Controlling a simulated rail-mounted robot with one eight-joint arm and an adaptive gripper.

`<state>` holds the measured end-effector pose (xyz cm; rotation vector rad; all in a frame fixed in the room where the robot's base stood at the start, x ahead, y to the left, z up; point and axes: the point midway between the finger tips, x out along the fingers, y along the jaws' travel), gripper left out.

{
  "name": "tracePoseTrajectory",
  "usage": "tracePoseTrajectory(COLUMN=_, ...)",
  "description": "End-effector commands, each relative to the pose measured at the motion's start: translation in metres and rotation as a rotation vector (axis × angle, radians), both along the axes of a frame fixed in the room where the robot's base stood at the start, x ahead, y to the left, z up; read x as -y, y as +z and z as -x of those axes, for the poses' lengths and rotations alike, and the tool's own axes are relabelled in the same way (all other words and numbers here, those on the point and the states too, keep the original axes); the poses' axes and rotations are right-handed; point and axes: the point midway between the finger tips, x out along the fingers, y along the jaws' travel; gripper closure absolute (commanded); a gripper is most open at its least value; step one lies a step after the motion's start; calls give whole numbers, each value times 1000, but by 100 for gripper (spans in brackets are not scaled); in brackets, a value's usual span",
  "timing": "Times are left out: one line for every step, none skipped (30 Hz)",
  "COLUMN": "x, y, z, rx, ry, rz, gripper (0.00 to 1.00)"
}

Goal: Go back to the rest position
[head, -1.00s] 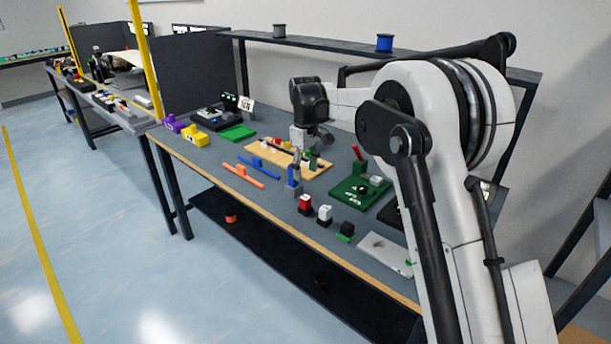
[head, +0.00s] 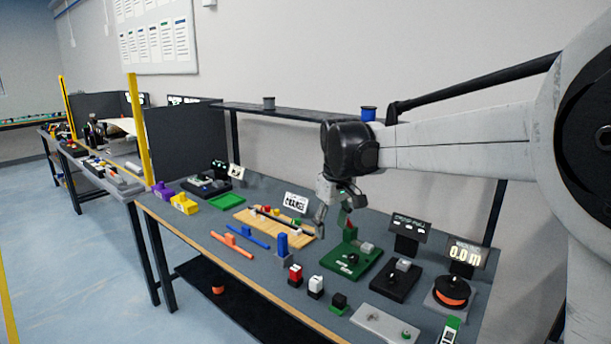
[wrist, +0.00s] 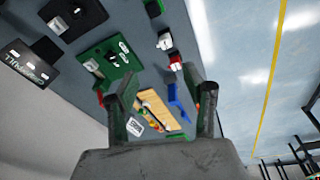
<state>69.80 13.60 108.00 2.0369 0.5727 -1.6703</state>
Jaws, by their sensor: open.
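My gripper (head: 327,205) hangs at the end of my raised arm, above the middle of the workbench. In the wrist view my gripper (wrist: 165,95) has its two fingers spread apart with nothing between them. Below and beyond it lie the wooden board (head: 268,232) with small coloured pieces and the green base (head: 345,264) with a red-topped lever (head: 345,203). The lever stands close behind the gripper in the head view; the gap between them cannot be told.
Red (head: 295,275), white (head: 316,287) and black (head: 338,303) blocks line the front edge. An orange spool (head: 452,292) is at the right. A shelf (head: 310,112) runs behind.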

Motion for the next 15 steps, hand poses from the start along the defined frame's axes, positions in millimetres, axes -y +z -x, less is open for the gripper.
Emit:
tracePoseTrajectory(x=9, y=7, z=14, rx=15, ry=-24, rz=-6, gripper=54)
tracePoseTrajectory(x=13, y=10, z=21, rx=23, ry=-38, rz=-10, gripper=54)
tracePoseTrajectory(x=19, y=14, z=31, rx=37, ry=-55, rz=-14, gripper=54)
tracePoseTrajectory(x=24, y=17, z=38, rx=45, ry=-70, rz=-19, gripper=54)
tracePoseTrajectory(x=28, y=20, z=46, rx=54, ry=-82, rz=-23, gripper=54)
tracePoseTrajectory(x=33, y=23, z=56, rx=67, ry=-99, rz=-27, gripper=54)
tracePoseTrajectory(x=37, y=25, z=63, rx=75, ry=-114, rz=-31, gripper=54)
tracePoseTrajectory(x=41, y=27, z=71, rx=85, ry=-128, rz=-36, gripper=54)
tracePoseTrajectory(x=47, y=29, z=81, rx=97, ry=-145, rz=-41, gripper=54)
tracePoseTrajectory(x=51, y=30, z=89, rx=105, ry=-159, rz=-45, gripper=54)
tracePoseTrajectory(x=54, y=31, z=97, rx=115, ry=-172, rz=-50, gripper=54)
tracePoseTrajectory(x=59, y=32, z=107, rx=127, ry=-189, rz=-55, gripper=54)
tracePoseTrajectory(x=63, y=33, z=115, rx=136, ry=-203, rz=-59, gripper=54)
tracePoseTrajectory(x=66, y=33, z=122, rx=145, ry=-217, rz=-63, gripper=54)
tracePoseTrajectory(x=71, y=34, z=133, rx=158, ry=-233, rz=-69, gripper=54)
